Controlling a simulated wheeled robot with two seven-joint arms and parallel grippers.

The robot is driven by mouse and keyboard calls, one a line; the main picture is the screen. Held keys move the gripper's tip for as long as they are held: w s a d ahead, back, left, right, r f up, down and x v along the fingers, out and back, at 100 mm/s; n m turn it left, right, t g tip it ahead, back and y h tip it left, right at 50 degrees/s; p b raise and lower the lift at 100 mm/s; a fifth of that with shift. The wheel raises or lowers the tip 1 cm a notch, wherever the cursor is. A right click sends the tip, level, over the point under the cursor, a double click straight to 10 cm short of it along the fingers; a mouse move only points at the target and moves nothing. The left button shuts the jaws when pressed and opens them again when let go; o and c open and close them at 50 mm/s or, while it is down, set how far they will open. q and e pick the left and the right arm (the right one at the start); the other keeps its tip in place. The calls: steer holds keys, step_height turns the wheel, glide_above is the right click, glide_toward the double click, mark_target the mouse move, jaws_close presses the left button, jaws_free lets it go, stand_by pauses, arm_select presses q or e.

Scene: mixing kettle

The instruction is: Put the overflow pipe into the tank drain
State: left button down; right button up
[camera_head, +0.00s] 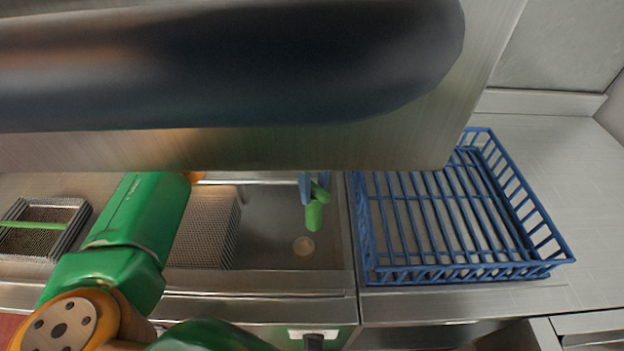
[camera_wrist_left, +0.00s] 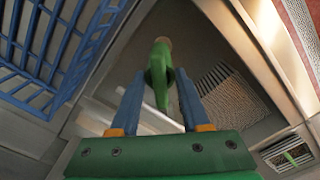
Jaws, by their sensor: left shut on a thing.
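The overflow pipe (camera_head: 314,214) is green and held between the blue fingers of my left gripper (camera_head: 314,187). It hangs over the right part of the sink tank, and its upper part is partly covered by the fingers. The tank drain (camera_head: 303,246) is a small round tan spot on the tank floor, close to the pipe's lower end in the head view. In the left wrist view the pipe (camera_wrist_left: 160,78) sits between the fingers and points away, with a tan patch just beyond its tip. I cannot tell the gap between pipe and drain. My right gripper is not in view.
A blue wire rack (camera_head: 455,272) stands on the counter right of the tank. A perforated metal panel (camera_head: 205,230) occupies the tank's left part. A basket with a green handle (camera_head: 30,225) is at far left. A large metal body (camera_head: 330,145) hides the upper scene.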

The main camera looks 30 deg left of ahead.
arm_select(q)
steer(key=a+f+n+b, duration=0.3)
steer(key=f+n, duration=0.5)
steer(key=f, duration=0.5)
steer(key=shift+w+f+n+b, duration=0.15)
steer(key=shift+w+n+b, duration=0.15)
steer(key=shift+n+b, duration=0.15)
steer(key=shift+a, duration=0.15)
steer(key=shift+f, duration=0.1)
